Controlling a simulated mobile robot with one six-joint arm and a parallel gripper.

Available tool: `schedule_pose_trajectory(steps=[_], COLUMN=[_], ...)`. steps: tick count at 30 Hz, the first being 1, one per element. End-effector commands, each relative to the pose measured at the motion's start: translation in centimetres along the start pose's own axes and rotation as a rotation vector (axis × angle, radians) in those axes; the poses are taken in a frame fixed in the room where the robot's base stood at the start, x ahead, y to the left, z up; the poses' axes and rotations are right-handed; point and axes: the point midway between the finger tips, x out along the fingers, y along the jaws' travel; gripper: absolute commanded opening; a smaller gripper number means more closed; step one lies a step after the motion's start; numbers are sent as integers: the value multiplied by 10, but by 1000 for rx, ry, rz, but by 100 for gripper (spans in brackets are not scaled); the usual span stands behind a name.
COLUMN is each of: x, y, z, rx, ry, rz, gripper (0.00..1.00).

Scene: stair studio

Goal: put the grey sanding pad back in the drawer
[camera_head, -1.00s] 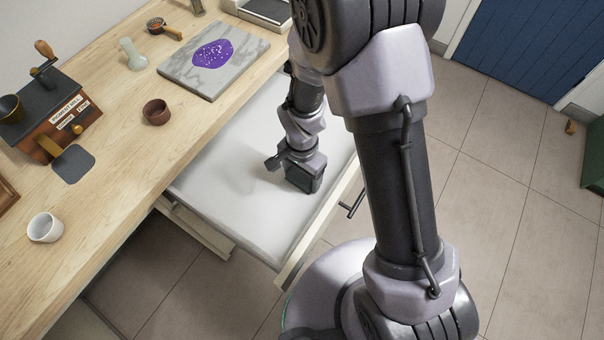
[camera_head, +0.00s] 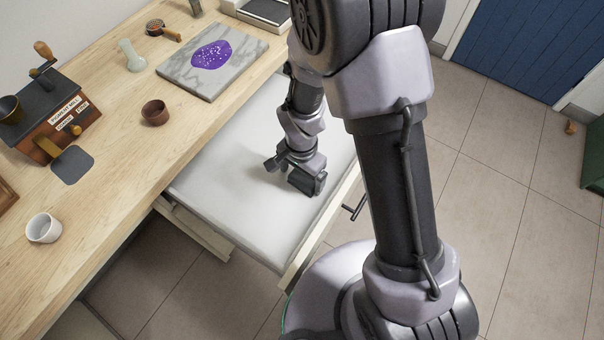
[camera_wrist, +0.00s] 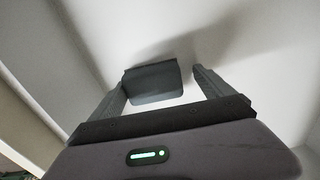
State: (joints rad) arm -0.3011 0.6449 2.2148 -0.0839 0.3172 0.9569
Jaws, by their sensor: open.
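A dark grey block (camera_wrist: 153,84), which looks like the sanding pad, shows in the wrist view against the pale drawer bottom. I cannot tell whether the block rests flat on the drawer bottom.
The drawer's handle (camera_head: 354,207) juts out over the tiled floor.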

Motion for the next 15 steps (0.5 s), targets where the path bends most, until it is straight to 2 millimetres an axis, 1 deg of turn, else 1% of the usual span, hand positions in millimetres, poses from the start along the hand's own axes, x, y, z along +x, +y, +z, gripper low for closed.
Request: schedule_pose_trajectory(steps=[1,2,4,9,11,15], x=[1,-3,-16,-62,-76,-114], y=[6,6,4,0,-1,-2], z=[4,4,4,0,0,-1], rx=[1,1,2,0,0,1], ry=[-9,-10,-9,-6,-5,-4], rz=[15,15,12,8,6,5], gripper=[94,94,94,94,94,94])
